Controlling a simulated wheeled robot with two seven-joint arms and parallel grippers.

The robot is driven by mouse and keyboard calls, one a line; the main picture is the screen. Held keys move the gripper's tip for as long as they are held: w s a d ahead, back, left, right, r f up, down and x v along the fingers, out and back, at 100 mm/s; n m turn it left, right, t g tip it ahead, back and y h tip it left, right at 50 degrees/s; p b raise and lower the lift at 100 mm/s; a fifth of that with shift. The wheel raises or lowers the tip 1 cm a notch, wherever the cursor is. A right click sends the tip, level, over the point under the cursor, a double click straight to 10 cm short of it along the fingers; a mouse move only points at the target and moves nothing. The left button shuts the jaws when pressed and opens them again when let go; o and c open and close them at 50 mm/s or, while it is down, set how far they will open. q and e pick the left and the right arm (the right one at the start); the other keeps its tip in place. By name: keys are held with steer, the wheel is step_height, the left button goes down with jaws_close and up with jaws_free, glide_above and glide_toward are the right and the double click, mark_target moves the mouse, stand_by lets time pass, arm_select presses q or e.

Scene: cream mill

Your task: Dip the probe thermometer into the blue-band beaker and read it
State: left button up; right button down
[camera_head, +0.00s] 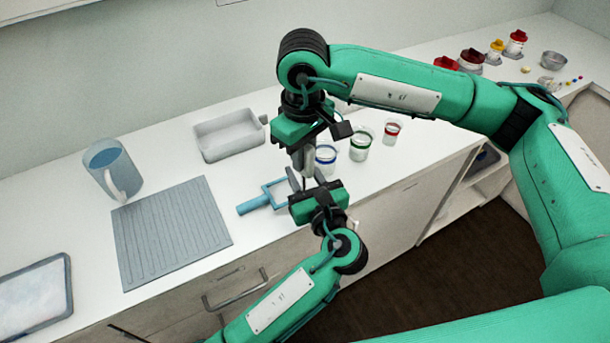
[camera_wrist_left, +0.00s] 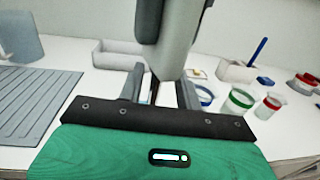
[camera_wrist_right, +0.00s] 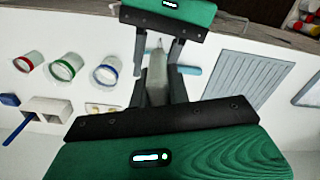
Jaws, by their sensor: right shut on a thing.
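My right gripper (camera_head: 303,172) is shut on the pale grey body of the probe thermometer (camera_wrist_right: 157,80), its tip pointing down. In the left wrist view the thermometer (camera_wrist_left: 178,55) hangs above my left gripper (camera_wrist_left: 158,88). My left gripper (camera_head: 310,185) is just below the right one, its fingers apart on either side of the thin stem; I cannot tell whether they touch it. The blue-band beaker (camera_head: 326,160) stands on the counter just right of the grippers. It also shows in the right wrist view (camera_wrist_right: 105,71). The thermometer's display cannot be read.
Green-band (camera_head: 361,146) and red-band (camera_head: 391,133) beakers stand right of the blue one. A light-blue handled tool (camera_head: 254,204) lies left of the grippers. A white tray (camera_head: 228,150), a blue jug (camera_head: 118,168) and a ribbed grey mat (camera_head: 172,235) occupy the left counter.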

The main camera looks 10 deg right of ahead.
arm_select(q)
jaws_close()
steer(key=shift+d, duration=0.1)
arm_select(e)
steer(key=c, duration=1.2)
jaws_free()
steer(key=shift+c, duration=0.2)
